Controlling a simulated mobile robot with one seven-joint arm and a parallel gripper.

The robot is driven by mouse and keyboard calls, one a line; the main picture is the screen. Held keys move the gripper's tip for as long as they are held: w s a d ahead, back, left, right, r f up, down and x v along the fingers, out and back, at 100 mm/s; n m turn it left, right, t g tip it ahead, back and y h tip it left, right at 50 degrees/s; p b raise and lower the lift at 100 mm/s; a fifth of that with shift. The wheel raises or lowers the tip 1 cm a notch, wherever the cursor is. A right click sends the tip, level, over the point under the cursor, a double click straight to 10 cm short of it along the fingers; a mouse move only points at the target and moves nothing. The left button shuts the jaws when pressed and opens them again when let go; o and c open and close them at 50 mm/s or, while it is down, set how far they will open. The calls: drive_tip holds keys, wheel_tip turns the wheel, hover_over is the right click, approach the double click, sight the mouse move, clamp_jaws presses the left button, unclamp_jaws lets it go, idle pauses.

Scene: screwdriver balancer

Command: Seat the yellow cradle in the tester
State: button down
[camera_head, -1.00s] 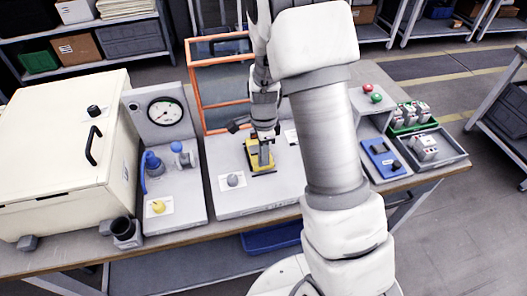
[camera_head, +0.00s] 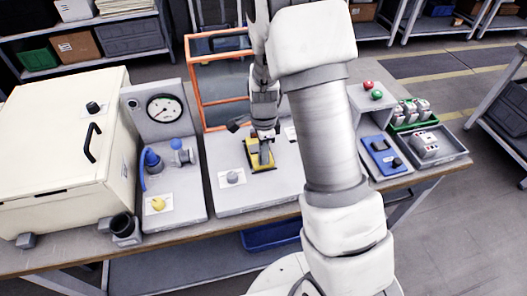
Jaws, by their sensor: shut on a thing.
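The yellow cradle (camera_head: 262,166) is at the middle station of the bench, low at the grey base plate (camera_head: 235,198). Its dark handle or top part stands up between the jaws. My gripper (camera_head: 264,146) reaches down over it from above and is shut on it. Whether the cradle is fully down in the tester is too small to tell. The tester has an orange-framed guard (camera_head: 197,82) standing behind the cradle. My arm hides the right part of this station.
A grey knob (camera_head: 232,177) sits left of the cradle. Further left are a gauge panel (camera_head: 165,108) with blue fittings and a cream chest (camera_head: 60,150). To the right are a blue box (camera_head: 383,157), a grey tray (camera_head: 447,158) and red and green buttons (camera_head: 372,90).

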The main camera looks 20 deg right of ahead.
drive_tip(key=shift+f, duration=0.2)
idle(0.5)
drive_tip(key=c, duration=0.7)
unclamp_jaws()
wheel_tip(320, 180, up, 17)
drive_tip(key=shift+r+p, duration=0.2)
drive_tip(key=shift+p, duration=0.5)
wheel_tip(320, 180, up, 12)
drive_tip(key=p, duration=1)
